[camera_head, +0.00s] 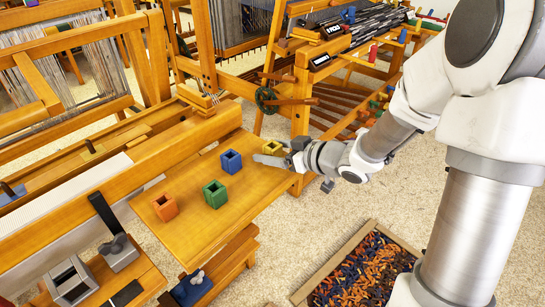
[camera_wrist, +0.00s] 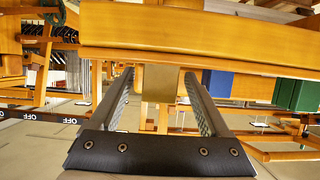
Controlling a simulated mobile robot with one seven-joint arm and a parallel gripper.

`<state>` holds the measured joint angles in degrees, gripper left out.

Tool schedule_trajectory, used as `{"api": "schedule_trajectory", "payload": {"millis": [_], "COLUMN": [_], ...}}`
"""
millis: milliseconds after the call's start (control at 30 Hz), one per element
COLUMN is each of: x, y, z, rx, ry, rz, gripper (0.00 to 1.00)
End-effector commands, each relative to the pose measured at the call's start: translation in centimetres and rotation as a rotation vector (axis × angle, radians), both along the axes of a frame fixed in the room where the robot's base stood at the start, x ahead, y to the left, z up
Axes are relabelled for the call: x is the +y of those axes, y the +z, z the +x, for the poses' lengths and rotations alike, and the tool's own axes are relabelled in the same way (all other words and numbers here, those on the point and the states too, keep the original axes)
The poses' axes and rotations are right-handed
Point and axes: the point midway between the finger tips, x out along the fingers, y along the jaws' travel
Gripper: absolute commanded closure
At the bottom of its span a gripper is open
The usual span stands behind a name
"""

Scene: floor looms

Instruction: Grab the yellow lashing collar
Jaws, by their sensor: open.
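The yellow lashing collar (camera_head: 272,147) sits near the far right end of the wooden bench board (camera_head: 190,190). My gripper (camera_head: 272,158) reaches in from the right, low over the board, with a finger just in front of the collar. In the wrist view, which looks upside down, the yellow collar (camera_wrist: 160,84) shows between the tips of the two open fingers of my gripper (camera_wrist: 158,78). A gap seems to remain on each side of it; contact is not clear. Part of the collar is hidden by the gripper in the head view.
A blue block (camera_head: 231,161), a green block (camera_head: 215,193) and an orange block (camera_head: 165,207) with square openings stand on the board to the left. Loom posts (camera_head: 301,105) rise behind. A tray of coloured pieces (camera_head: 345,257) lies on the floor at the lower right.

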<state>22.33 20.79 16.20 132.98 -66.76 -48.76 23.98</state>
Motion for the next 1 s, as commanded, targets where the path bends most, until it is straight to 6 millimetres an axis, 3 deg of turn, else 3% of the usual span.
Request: {"api": "schedule_trajectory", "payload": {"millis": [267, 700, 1000], "x": [0.15, 0.13, 0.12], "y": [-0.08, -0.07, 0.04], "z": [0.19, 0.17, 0.18], "rx": [0.001, 0.001, 0.0], "ry": [-0.001, -0.001, -0.001], "rz": [0.0, 0.0, 0.0], "gripper": [0.22, 1.0, 1.0]}}
